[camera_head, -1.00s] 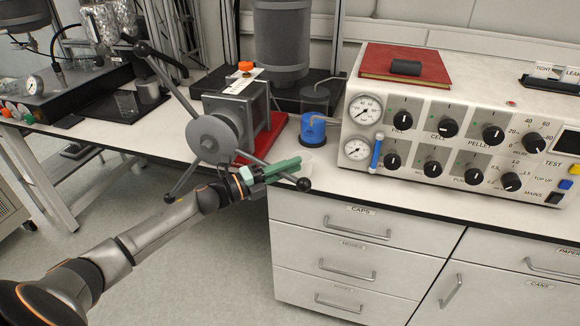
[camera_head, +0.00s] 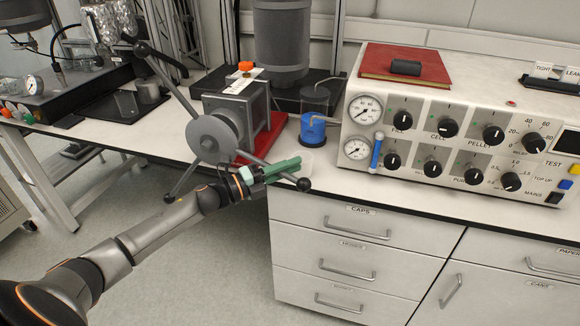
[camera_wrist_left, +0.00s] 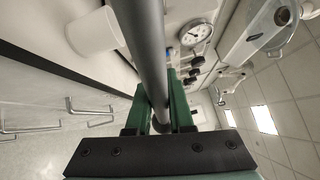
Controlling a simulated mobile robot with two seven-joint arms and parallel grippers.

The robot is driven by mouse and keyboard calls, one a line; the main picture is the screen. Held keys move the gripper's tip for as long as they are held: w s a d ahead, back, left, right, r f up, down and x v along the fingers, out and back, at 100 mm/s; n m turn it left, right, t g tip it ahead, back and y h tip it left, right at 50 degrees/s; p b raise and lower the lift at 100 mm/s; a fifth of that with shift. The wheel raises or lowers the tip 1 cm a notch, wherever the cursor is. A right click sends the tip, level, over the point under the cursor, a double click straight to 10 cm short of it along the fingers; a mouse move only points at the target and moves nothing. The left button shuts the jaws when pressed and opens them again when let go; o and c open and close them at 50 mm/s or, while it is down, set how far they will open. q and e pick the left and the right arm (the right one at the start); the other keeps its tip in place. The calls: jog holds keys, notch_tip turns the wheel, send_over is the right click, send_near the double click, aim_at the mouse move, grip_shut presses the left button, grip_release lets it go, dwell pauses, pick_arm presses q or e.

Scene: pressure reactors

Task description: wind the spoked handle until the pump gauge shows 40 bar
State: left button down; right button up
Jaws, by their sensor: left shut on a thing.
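The spoked handle (camera_head: 212,138) is a grey hub on the front of a grey box-shaped pump (camera_head: 238,106). Its dark-knobbed spokes reach to the upper left, lower left and lower right. My left gripper (camera_head: 282,170), with green fingers, is shut on the lower-right spoke, near its black knob (camera_head: 303,184). In the left wrist view the spoke (camera_wrist_left: 145,45) runs between the green fingers (camera_wrist_left: 160,108). Two round gauges, an upper one (camera_head: 365,108) and a lower one (camera_head: 357,149), sit on the control panel; their readings are too small to tell. My right gripper is not in view.
A beaker with blue liquid (camera_head: 313,128) stands between the pump and the control panel (camera_head: 450,140). A red book (camera_head: 405,62) lies on the panel. Drawers (camera_head: 350,248) are below the bench's front edge. Floor is open below the handle.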

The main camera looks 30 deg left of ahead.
pick_arm(q)
jog(key=shift+f, duration=0.1)
jog(key=s+a+f+m+g+y, duration=0.2)
jog(key=a+f+m+g+y, duration=0.25)
jog(key=f, duration=0.85)
jog(key=s+a+f+m+g+y+p, duration=0.1)
jog(key=a+f+m+y+p, duration=0.1)
jog(key=a, duration=0.6)
jog(key=s+a+f+m+g+y+p, duration=0.1)
jog(key=s+a+f+m+y+p, duration=0.1)
jog(key=a, duration=0.6)
jog(key=shift+f+y+p, duration=0.6)
jog(key=shift+f+y, duration=0.05)
jog(key=shift+f, duration=0.4)
jog(key=shift+s+a+g, duration=0.1)
jog(key=shift+g, duration=0.15)
